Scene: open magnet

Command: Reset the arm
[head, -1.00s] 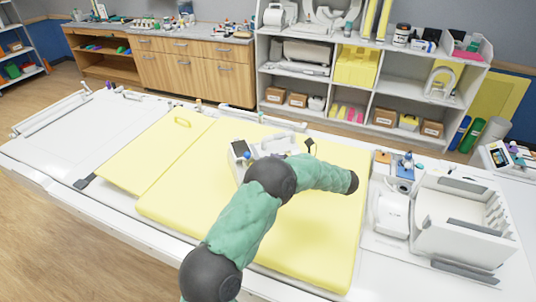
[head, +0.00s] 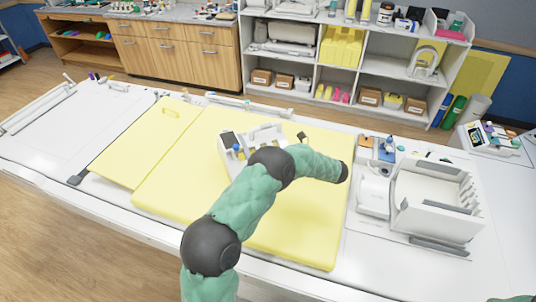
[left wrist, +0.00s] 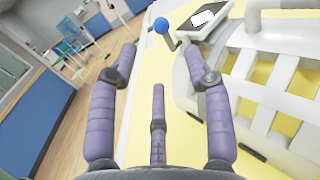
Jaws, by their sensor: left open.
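My left arm reaches in from the bottom of the head view in a green sleeve with dark joints, over the yellow pad (head: 290,235). Its gripper cannot be made out in the head view. In the left wrist view, my left gripper (left wrist: 160,50) shows purple fingers spread apart with nothing between them. A white device (head: 262,137) with a dark screen and a blue ball lies on the pad, partly behind my arm. In the left wrist view, the white frame of the device (left wrist: 195,85) is right beside the right finger; contact cannot be told. My right gripper is not in view.
A white slotted unit (head: 437,200) stands on the table right of the pad. A blue item (head: 386,148) and small things lie behind it. White shelves (head: 310,70) and wooden cabinets (head: 175,50) stand at the back. The white table's left part (head: 60,125) is mostly clear.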

